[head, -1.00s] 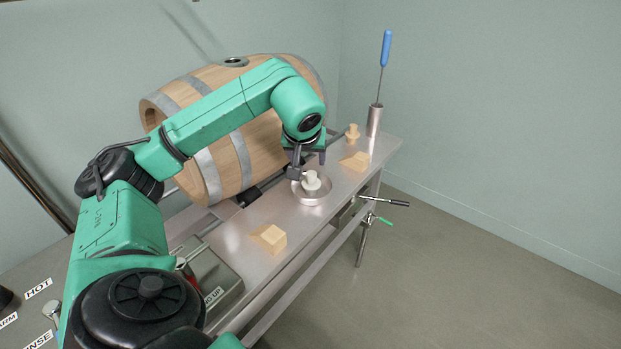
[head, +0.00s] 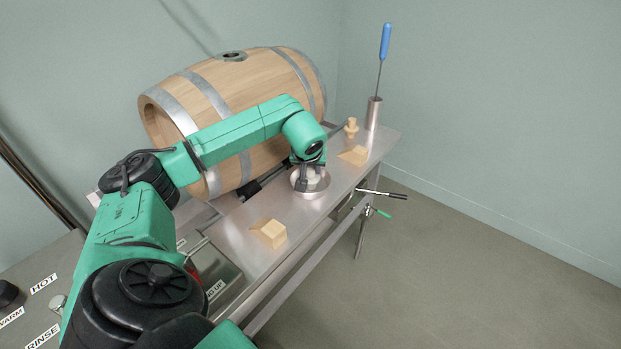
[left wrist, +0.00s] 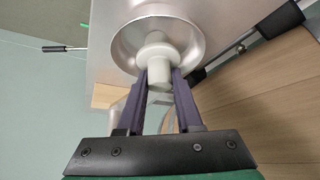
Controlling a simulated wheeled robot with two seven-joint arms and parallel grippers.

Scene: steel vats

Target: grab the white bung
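The white bung (head: 313,178) stands in a round steel dish (head: 314,193) on the steel bench. In the left wrist view the bung (left wrist: 157,55) shows a wide collar and a narrower end facing the camera. My left gripper (head: 305,185) is lowered at the dish, pointing down. In the left wrist view its two dark fingers (left wrist: 162,76) are apart, with the bung's narrow end between their tips. I see no clear grip on it; whether either finger touches it is hard to tell. My right gripper is not in view.
A wooden barrel (head: 255,95) lies behind the dish, close to my left arm. Wooden wedges (head: 270,233) (head: 354,155) sit on the bench either side of the dish. A wooden bung (head: 351,128) and a steel holder (head: 373,113) with a blue-handled tool stand at the far end.

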